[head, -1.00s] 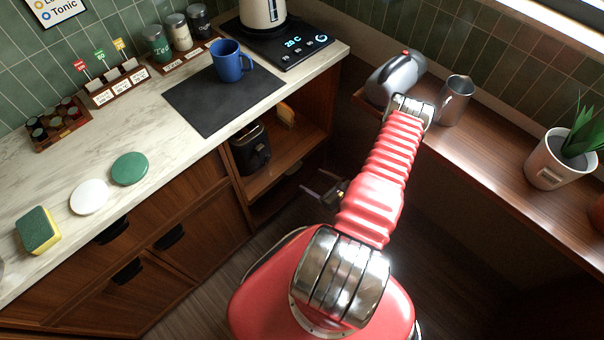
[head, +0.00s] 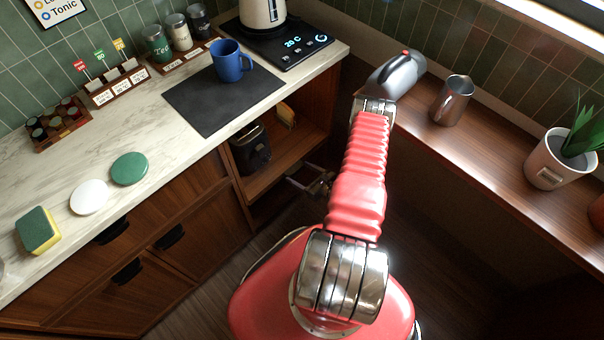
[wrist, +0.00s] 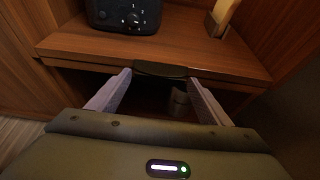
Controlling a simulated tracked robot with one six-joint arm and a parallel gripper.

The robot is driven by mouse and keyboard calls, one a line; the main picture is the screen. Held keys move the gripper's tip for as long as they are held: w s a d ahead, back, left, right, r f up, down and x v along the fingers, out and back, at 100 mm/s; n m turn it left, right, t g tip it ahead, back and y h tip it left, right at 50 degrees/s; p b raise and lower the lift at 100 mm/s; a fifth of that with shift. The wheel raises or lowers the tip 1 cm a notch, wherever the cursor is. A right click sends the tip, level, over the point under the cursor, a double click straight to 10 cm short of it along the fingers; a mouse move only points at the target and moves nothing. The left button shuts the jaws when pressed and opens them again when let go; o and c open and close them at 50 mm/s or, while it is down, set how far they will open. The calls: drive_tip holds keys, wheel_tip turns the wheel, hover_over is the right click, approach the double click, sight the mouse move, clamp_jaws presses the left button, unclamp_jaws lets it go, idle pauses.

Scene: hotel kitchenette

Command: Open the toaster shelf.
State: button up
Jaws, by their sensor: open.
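The toaster shelf (head: 283,152) is a brown wooden board in the open bay under the counter; it also shows in the wrist view (wrist: 200,55). A black toaster (head: 250,150) stands on it, and its lower part shows at the top of the wrist view (wrist: 124,17). A dark handle (wrist: 160,70) sits at the middle of the shelf's front edge. My gripper (head: 303,178) is open in front of the shelf. In the wrist view my gripper's fingertips (wrist: 159,77) lie on either side of the handle; I cannot tell whether they touch it.
A yellowish upright item (head: 286,114) stands on the shelf to the right of the toaster. The cabinet's side wall (wrist: 285,35) rises close on the right. A dark space lies below the shelf. A wooden ledge (head: 480,145) with a metal pitcher (head: 453,101) runs along the right.

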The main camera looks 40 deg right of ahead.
drive_tip(key=shift+c, duration=0.4)
drive_tip(key=c, duration=1.2)
drive_tip(key=shift+d, duration=0.15)
drive_tip(key=shift+s, duration=0.1)
